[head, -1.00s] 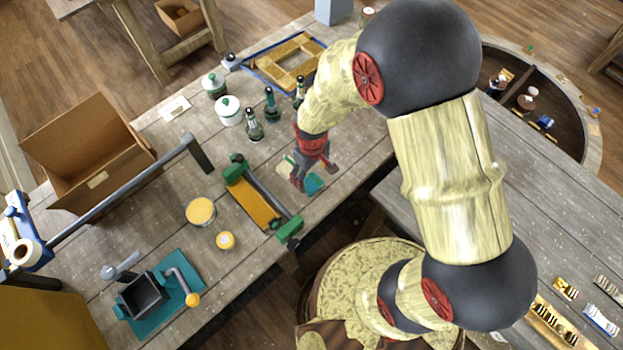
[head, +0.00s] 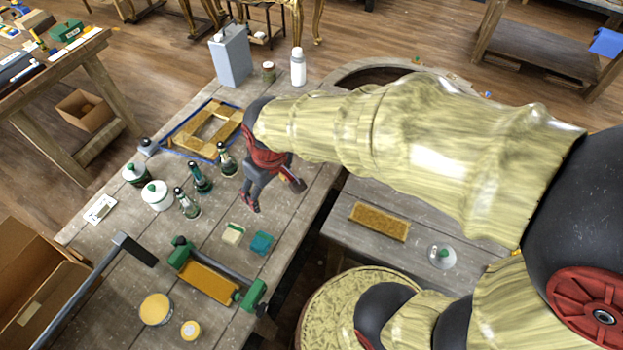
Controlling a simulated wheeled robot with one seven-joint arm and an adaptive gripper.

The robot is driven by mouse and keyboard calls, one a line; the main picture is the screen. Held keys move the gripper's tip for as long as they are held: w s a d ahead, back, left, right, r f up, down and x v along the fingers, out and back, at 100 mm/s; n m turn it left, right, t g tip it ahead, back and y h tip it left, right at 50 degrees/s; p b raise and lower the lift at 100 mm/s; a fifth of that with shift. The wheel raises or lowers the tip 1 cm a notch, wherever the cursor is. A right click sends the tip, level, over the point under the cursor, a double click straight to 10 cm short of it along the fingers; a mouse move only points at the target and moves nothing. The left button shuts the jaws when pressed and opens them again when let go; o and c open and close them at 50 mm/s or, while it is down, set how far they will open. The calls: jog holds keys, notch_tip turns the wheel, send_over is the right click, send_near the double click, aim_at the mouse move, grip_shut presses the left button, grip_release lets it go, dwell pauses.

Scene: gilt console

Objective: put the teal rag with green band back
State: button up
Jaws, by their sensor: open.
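A small teal folded cloth (head: 262,243), which looks like the teal rag, lies on the workbench (head: 205,240) near its right edge. Its green band is too small to make out. A cream piece with a green edge (head: 233,233) lies just left of it. My gripper (head: 275,197) is open and appears empty. It hangs above the bench, behind the teal cloth in the picture and apart from it.
Green-stoppered bottles (head: 188,203) and lidded jars (head: 157,195) stand left of my gripper. A clamp-like green fixture (head: 210,280) sits in front. A grey side table (head: 400,215) holds a brown block (head: 379,221) and a glass jar (head: 441,256).

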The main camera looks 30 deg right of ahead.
jog(key=s+d+r+m+t, duration=0.3)
jog(key=s+d+r, duration=0.3)
jog(key=s+r, duration=0.4)
notch_tip(320, 180, up, 3)
jog(key=shift+s+f+m, duration=0.15)
jog(key=shift+s+m, duration=0.25)
jog(key=shift+d, duration=0.1)
notch_tip(320, 180, down, 16)
jog(key=b, duration=1.6)
